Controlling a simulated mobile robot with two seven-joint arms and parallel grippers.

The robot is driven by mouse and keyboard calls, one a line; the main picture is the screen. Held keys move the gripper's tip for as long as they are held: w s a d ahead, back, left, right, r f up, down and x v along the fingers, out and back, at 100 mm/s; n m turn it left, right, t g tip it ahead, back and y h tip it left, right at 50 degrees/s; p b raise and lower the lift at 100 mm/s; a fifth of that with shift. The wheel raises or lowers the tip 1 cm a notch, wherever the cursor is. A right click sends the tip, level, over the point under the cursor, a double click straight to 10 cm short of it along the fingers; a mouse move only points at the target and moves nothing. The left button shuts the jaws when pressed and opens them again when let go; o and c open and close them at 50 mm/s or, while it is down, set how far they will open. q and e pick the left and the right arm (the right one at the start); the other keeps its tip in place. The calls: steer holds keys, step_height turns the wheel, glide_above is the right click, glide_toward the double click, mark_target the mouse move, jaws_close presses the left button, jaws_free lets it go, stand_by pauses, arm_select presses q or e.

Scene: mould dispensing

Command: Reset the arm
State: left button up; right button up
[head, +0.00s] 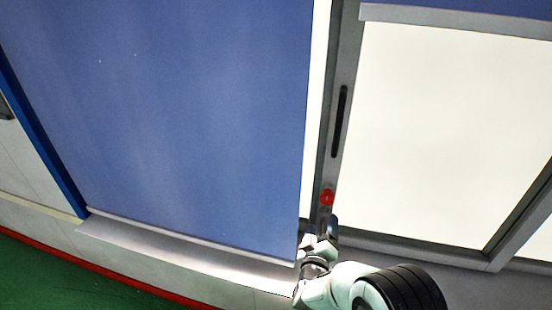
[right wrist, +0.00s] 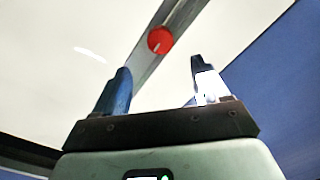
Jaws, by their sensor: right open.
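My right gripper (head: 318,240) is at the lower middle of the head view, just below a red round button (head: 327,197) on a grey metal frame post (head: 342,110). In the right wrist view my right gripper (right wrist: 158,88) has its two fingers wide apart with nothing between them. The red button (right wrist: 160,40) shows there beyond the fingertips, on the grey post, apart from both fingers. My left gripper is not in view.
A large blue panel (head: 170,110) fills the left of the head view, with a metal ledge (head: 180,255) beneath it. A bright white pane (head: 440,130) is at the right. A dark slot (head: 340,120) runs along the post. Green floor (head: 40,280) shows at lower left.

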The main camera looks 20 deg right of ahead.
steer(key=s+a+f+m+g+y, duration=0.1)
steer(key=s+a+f+g+y, duration=0.2)
steer(key=f, duration=0.6)
steer(key=s+a+f+g+y+p, duration=0.1)
steer(key=s+f+g+y, duration=0.15)
steer(key=s+f, duration=0.55)
steer(key=s+a+f+m+g+y, duration=0.1)
steer(key=s+f+g+y, duration=0.15)
steer(key=f, duration=0.85)
steer(key=s+a+f+m+g+y, duration=0.2)
steer(key=s+a+f+g, duration=0.2)
steer(key=s, duration=0.6)
steer(key=s+a+f+m+g+y+p, duration=0.1)
steer(key=s+a+f+m+g+y, duration=0.1)
steer(key=s+a, duration=0.4)
steer(key=s+f+m+g, duration=0.1)
steer(key=s+g, duration=0.1)
steer(key=s, duration=0.2)
steer(key=shift+s+a+f+y, duration=0.15)
steer(key=shift+f+y, duration=0.2)
steer(key=shift+y, duration=0.05)
steer(key=c, duration=0.6)
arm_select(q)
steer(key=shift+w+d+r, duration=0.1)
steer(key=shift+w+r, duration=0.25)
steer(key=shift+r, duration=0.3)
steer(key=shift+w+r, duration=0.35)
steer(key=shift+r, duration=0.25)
